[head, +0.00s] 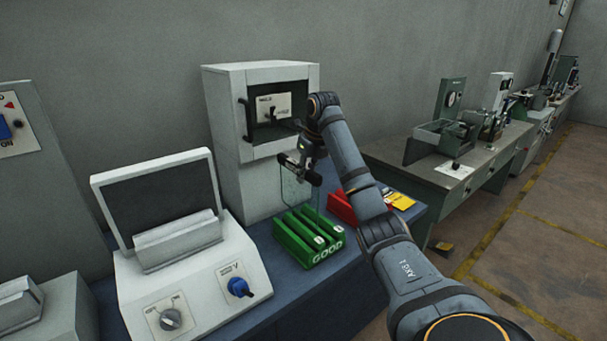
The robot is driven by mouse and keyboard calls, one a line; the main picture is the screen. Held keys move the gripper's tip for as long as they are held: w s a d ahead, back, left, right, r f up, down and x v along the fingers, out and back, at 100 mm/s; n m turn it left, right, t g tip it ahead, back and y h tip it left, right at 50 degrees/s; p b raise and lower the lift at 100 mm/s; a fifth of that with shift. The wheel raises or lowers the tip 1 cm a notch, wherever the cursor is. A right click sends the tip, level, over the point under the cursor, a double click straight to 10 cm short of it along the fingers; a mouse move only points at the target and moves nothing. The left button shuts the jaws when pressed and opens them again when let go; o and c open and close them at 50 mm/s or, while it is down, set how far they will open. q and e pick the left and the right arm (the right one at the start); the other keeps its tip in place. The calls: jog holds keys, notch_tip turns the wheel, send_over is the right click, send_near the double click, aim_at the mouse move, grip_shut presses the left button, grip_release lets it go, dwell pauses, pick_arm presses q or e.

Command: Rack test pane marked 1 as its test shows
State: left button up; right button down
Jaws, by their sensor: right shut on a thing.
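My right gripper (301,170) is shut on a clear glass pane (293,191) by its upper edge. The pane hangs upright just above or at the back of the green rack marked GOOD (322,255); I cannot tell whether its lower edge is in a slot. The green rack has several slots and white number labels at its front end. A red rack (342,208) stands to its right, partly hidden by my right arm. The mark on the pane cannot be read. My left gripper is out of view.
A white tester with a dark screen (160,200) and a blue knob (239,287) stands left of the green rack. A tall white cabinet (228,135) with a window stands behind. A yellow card (399,200) lies at the right. The blue bench top (335,290) is clear in front.

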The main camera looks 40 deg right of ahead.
jog(key=shift+w+f+b, duration=0.1)
jog(key=shift+f+b, duration=0.2)
jog(key=shift+f, duration=0.2)
jog(key=b, duration=0.4)
send_over(304, 211)
notch_tip(304, 211, down, 4)
jog(key=shift+f, duration=0.25)
notch_tip(304, 211, down, 6)
jog(key=b, duration=0.6)
pick_arm(q)
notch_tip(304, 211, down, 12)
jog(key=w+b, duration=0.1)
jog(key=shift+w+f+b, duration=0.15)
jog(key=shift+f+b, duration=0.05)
jog(key=shift+b, duration=0.1)
pick_arm(e)
jog(key=shift+f, duration=0.6)
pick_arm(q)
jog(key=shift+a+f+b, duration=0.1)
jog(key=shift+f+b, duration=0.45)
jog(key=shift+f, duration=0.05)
pick_arm(e)
jog(key=shift+f, duration=0.6)
jog(key=c, duration=1.1)
grip_release()
jog(key=shift+c, duration=0.2)
